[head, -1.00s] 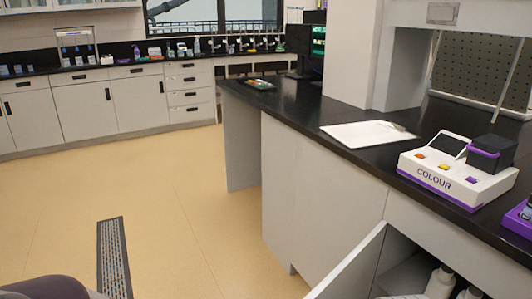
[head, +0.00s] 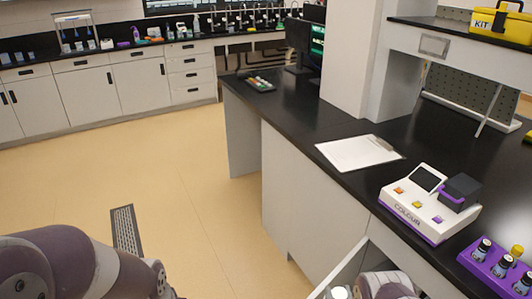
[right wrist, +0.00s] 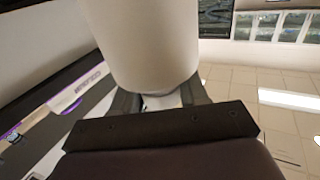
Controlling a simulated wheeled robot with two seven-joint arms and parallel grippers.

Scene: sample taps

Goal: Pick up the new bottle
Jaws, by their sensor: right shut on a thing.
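A white cylindrical bottle (right wrist: 142,45) fills the upper middle of the right wrist view, close to the camera. My right gripper (right wrist: 160,101) is shut on it, with one dark finger on each side of its lower end. In the head view a small white part, likely this bottle (head: 340,292), shows at the bottom edge beside my right arm. Any label on it is not visible. The inside of the cabinet is hidden in the head view. My left arm enters at the bottom left, but its gripper is not visible.
An open cabinet door (head: 347,267) stands beside my right arm. On the black counter above are a COLOUR instrument (head: 408,211), a purple rack (head: 490,268) with small vials, and a clipboard (head: 357,152). A yellow kit box (head: 500,22) sits on the shelf.

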